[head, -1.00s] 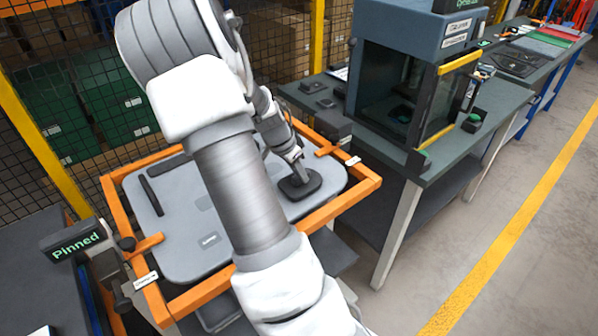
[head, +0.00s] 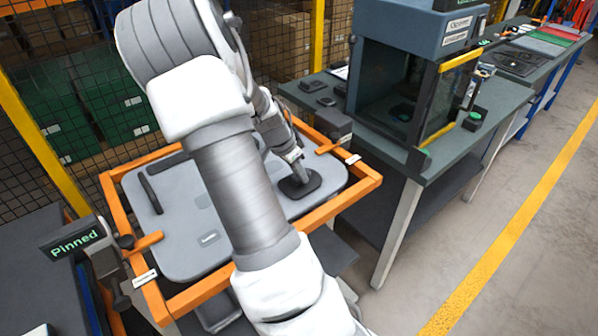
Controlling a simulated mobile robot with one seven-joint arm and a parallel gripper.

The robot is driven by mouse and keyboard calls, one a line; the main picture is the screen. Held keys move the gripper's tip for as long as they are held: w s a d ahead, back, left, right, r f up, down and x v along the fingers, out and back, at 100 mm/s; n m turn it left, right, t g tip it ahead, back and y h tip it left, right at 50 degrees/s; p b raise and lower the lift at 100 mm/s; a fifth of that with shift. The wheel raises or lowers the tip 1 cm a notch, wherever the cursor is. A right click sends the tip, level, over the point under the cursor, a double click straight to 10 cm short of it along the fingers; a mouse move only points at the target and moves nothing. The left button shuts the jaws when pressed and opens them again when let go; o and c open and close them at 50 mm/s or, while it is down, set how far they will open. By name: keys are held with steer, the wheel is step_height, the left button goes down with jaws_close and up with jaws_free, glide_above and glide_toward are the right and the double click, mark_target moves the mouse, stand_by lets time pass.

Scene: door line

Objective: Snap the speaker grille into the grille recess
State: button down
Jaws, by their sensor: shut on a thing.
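A grey door panel (head: 175,235) lies in an orange frame. My arm reaches across the panel and covers its middle. My gripper (head: 300,175) points down at the panel's right part and is shut on a dark, rounded piece, the speaker grille (head: 303,187). The grille lies against or just above the panel surface; I cannot tell whether it is seated. The grille recess is hidden beneath the grille or my arm, and I cannot make it out.
An orange frame (head: 335,205) with clamps surrounds the panel. A sign reading "Pinned" (head: 76,244) stands at the left. A green-grey bench (head: 470,125) with a dark open-fronted cabinet (head: 385,90) is close on the right. The floor beyond is clear.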

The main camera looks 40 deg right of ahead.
steer(key=shift+f, duration=0.1)
stand_by(0.3)
steer(key=c, duration=0.6)
jaws_free()
steer(key=p+v, duration=0.1)
steer(key=v, duration=1.6)
steer(key=shift+w+r+p, duration=0.1)
steer(key=shift+r+p, duration=0.15)
steer(key=shift+p, duration=0.15)
